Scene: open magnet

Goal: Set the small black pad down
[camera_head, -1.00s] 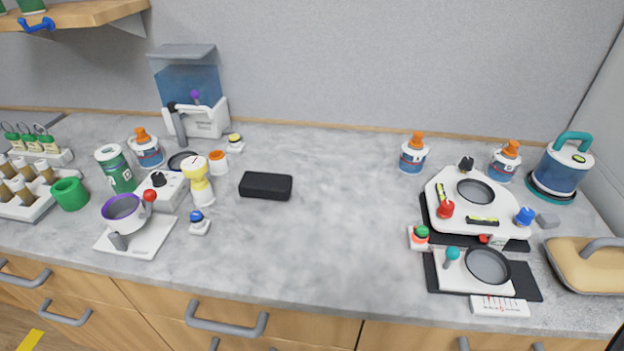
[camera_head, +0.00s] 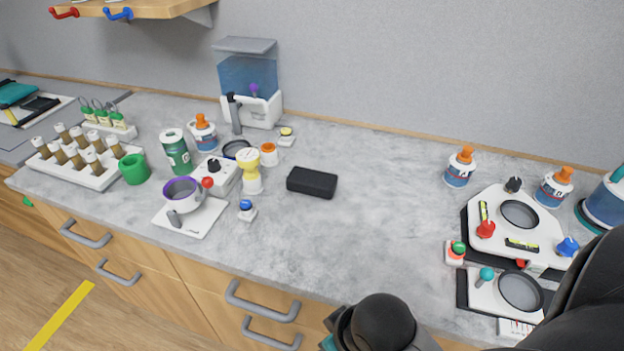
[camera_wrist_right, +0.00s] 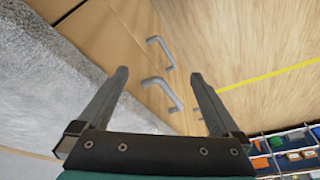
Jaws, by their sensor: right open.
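The small black pad (camera_head: 312,182), a dark rounded block, lies flat on the grey marbled counter (camera_head: 350,245), near its middle in the head view. Nothing is touching it from above. My right gripper (camera_wrist_right: 160,73) is open and empty in the right wrist view, its two fingers spread apart. It points down past the counter edge toward the drawer fronts and floor, away from the pad. In the head view dark parts of my right arm show at the bottom and lower right, but the fingertips cannot be made out. My left gripper is not in view.
Left of the pad stand a yellow-white grinder (camera_head: 250,172), a purple-rimmed cup on a scale (camera_head: 192,215) and a water tank (camera_head: 250,85). Right is a white levelling device (camera_head: 525,230) with dark pans. The counter between the pad and that device is clear.

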